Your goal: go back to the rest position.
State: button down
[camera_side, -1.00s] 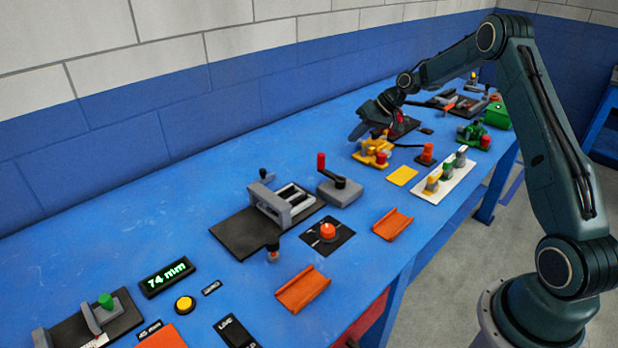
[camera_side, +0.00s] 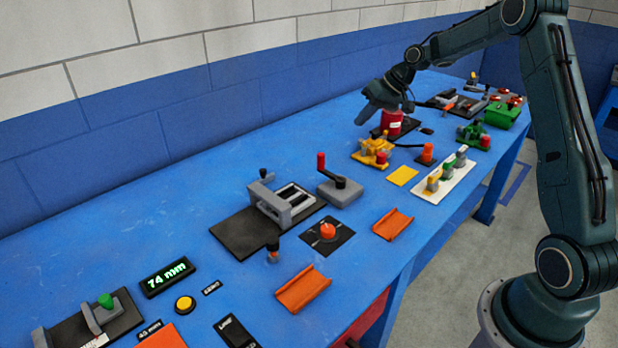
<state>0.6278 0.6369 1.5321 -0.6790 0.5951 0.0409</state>
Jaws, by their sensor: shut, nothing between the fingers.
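My gripper (camera_side: 364,116) is at the end of my dark green arm, above the far half of the blue bench. It points down and to the left, beside and partly in front of a red cylinder (camera_side: 392,124) that stands on a dark base. The fingers look small at this distance; they appear shut with nothing held.
A yellow fixture (camera_side: 371,150) stands just below my gripper in the picture. A grey crank block (camera_side: 339,191), a clamp on a black plate (camera_side: 240,232) and orange trays (camera_side: 303,288) fill the near bench (camera_side: 130,245). The wall is behind.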

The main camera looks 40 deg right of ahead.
jog(key=s+a+r+n+h, duration=0.2)
jog(key=s+a+r, duration=1.2)
jog(key=s+a, duration=0.15)
jog(key=s+a+f, duration=0.1)
jog(key=s+a, duration=0.1)
jog(key=s, duration=0.7)
jog(key=s+a+f+h, duration=0.1)
jog(key=s+a, duration=0.2)
jog(key=s, duration=0.7)
jog(key=shift+s+f+h, duration=0.15)
jog(key=shift+s+h, duration=0.1)
jog(key=shift+h, duration=0.05)
jog(key=shift+a, duration=0.1)
